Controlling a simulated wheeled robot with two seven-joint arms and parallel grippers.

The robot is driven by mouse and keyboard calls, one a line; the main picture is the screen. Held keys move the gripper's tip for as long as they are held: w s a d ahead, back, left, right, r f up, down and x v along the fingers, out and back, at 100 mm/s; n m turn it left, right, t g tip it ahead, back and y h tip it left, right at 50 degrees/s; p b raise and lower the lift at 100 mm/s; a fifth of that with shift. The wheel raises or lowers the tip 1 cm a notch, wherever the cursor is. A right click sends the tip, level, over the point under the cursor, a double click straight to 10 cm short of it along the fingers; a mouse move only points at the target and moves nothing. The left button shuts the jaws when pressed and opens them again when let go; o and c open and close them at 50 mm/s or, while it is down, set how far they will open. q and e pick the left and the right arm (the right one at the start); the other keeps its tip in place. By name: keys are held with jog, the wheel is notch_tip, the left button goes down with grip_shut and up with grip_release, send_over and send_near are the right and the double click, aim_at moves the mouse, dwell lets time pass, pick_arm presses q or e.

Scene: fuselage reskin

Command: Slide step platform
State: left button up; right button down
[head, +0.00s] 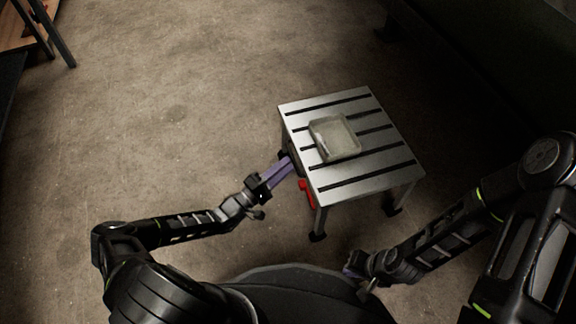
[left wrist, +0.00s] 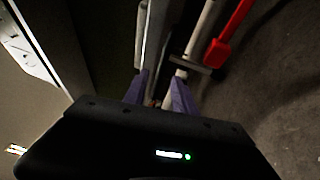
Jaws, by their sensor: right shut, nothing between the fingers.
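The step platform (head: 391,167) is a small metal table with dark slots across its top, standing upright on short legs with dark feet. A red part (head: 306,193) is on its near left side; it also shows in the left wrist view (left wrist: 217,52). My left gripper (head: 291,160) reaches the platform's left side just below the top. In the left wrist view its purple fingers (left wrist: 161,86) stand apart, with pale bars beyond them; contact cannot be told. My right gripper (head: 347,271) is low, near my base, apart from the platform, shut and mostly hidden.
A shallow translucent tray (head: 335,138) sits on the platform top. The concrete floor (head: 180,100) is clear to the left and behind. A wooden-topped piece (head: 14,26) with dark legs stands at the far left. A dark structure (head: 490,60) borders the right.

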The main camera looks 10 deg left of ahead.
pick_arm(q)
jog(key=shift+x, duration=0.85)
jog(key=shift+c, duration=0.4)
grip_shut()
dwell(0.4)
